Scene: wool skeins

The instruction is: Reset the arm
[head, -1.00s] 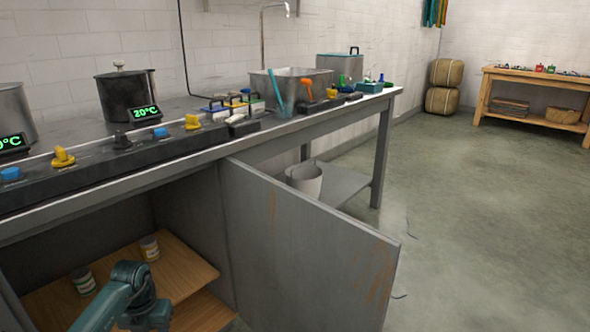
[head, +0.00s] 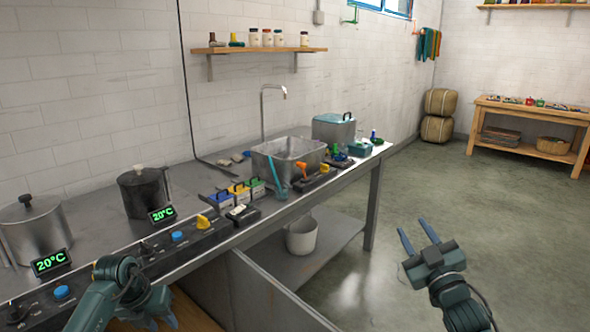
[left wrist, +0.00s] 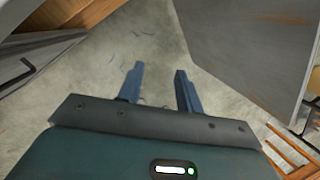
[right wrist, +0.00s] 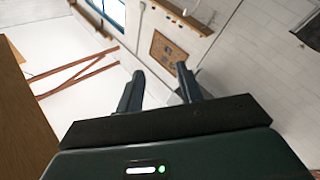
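My left arm (head: 125,295) shows at the bottom left of the head view, in front of the counter; its fingertips are not clear there. In the left wrist view my left gripper (left wrist: 160,69) has its two fingers apart with nothing between them, over grey concrete floor. My right gripper (head: 412,226) is raised at the right of the head view, away from the counter, with its fingers apart. In the right wrist view the right gripper (right wrist: 160,70) is also empty, facing toward the room's walls.
The open cabinet door (head: 270,295) juts out between my arms and stands close to the left gripper in the left wrist view (left wrist: 250,45). The counter carries pots, a sink (head: 290,165) and control knobs. Open floor (head: 490,215) lies at the right.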

